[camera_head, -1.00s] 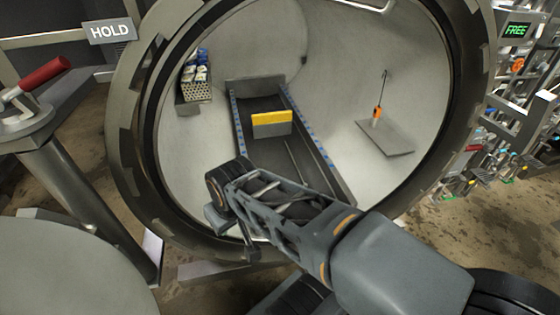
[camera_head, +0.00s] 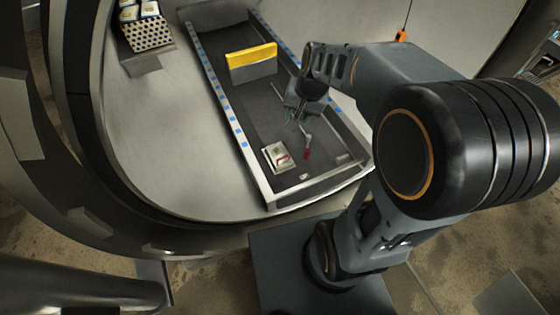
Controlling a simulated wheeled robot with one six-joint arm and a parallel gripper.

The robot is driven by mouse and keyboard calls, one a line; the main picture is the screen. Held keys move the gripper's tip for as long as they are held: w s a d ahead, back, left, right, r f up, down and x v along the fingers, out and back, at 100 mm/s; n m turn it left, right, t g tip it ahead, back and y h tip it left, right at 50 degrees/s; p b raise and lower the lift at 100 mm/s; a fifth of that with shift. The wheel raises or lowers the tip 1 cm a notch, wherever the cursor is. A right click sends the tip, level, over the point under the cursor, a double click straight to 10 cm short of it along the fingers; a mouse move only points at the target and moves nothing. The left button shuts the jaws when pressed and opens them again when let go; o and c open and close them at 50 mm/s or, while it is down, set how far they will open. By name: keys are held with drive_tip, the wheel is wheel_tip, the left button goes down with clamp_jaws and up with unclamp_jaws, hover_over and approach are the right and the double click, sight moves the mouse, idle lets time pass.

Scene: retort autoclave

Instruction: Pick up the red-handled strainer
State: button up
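A small tool with a red handle (camera_head: 307,153), which looks like the strainer, lies on the dark tray floor inside the round chamber. Its grey end points up the picture toward my gripper (camera_head: 299,116). My gripper is inside the chamber, over the tray, just above the tool in the picture. Its fingers are small and partly hidden by my wrist, so I cannot tell whether they are open or shut, or whether they touch the tool.
A pale packet with a red mark (camera_head: 277,157) lies left of the tool. A yellow-topped block (camera_head: 252,62) stands across the tray. The tray has raised side rails with blue marks (camera_head: 234,120). A perforated basket (camera_head: 147,36) holds packets at upper left. The chamber's round rim surrounds the opening.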

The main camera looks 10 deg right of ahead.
drive_tip(key=w+d+f+m+y+b, duration=0.1)
drive_tip(key=w+d+f+m+b, duration=0.2)
drive_tip(key=f, duration=0.5)
drive_tip(key=w+f+m+y+b, duration=0.1)
drive_tip(key=w+f+m+b, duration=0.15)
drive_tip(key=w+f, duration=0.45)
drive_tip(key=m+g+b, duration=0.1)
drive_tip(key=m+b, duration=0.3)
drive_tip(key=b, duration=0.2)
approach(285, 157)
drive_tip(key=shift+m+y, duration=0.45)
drive_tip(key=shift+y, duration=0.05)
drive_tip(key=b+x, duration=0.1)
drive_tip(key=x, duration=0.1)
drive_tip(key=d+b+x, duration=0.1)
drive_tip(key=x, duration=0.1)
drive_tip(key=shift+a+f, duration=0.1)
drive_tip(key=shift+f, duration=0.35)
drive_tip(key=shift+b+x, duration=1.05)
drive_tip(key=shift+x, duration=1.95)
drive_tip(key=shift+a+r, duration=0.1)
drive_tip(key=shift+c, duration=0.5)
clamp_jaws()
